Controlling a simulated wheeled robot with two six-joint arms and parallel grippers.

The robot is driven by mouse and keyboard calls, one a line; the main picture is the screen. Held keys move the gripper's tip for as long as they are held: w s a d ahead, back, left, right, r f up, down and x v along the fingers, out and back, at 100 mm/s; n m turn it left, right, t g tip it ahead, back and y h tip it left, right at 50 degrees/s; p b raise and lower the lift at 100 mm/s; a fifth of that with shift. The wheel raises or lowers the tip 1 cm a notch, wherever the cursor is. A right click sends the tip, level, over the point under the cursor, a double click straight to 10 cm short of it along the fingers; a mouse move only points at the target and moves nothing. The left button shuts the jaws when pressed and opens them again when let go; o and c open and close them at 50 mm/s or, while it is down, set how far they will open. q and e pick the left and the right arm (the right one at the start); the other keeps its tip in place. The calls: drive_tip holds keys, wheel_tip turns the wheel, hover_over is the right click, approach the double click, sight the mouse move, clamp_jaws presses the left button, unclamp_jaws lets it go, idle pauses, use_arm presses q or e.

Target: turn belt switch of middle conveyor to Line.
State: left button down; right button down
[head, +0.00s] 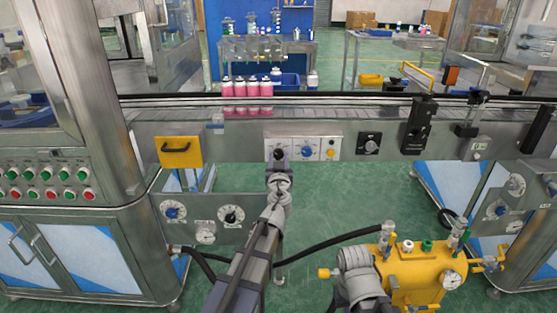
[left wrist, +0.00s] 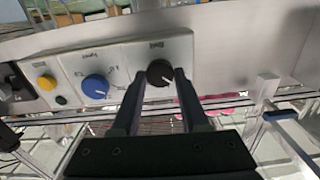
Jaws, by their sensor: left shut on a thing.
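The middle conveyor (head: 235,131) runs across the head view. A white control panel (head: 318,141) on its front face carries a black knob, a blue knob (head: 307,153) and a yellow button. My left gripper (head: 278,156) is at the panel's left end and covers the black knob in the head view. In the left wrist view the black knob (left wrist: 160,72) sits between the two fingers, and my left gripper (left wrist: 160,84) is shut on it.
Several pink cans (head: 246,90) stand on the conveyor behind the panel. A yellow handle plate (head: 179,151) is left of the panel, and a separate black dial (head: 369,143) is right of it. A yellow tank (head: 415,278) with hoses stands at lower right.

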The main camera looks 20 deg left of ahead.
use_arm(q)
drive_tip(key=m, duration=0.5)
drive_tip(key=shift+m, duration=2.5)
drive_tip(key=shift+c, duration=2.1)
unclamp_jaws()
drive_tip(key=v, duration=0.7)
drive_tip(key=shift+s, duration=0.4)
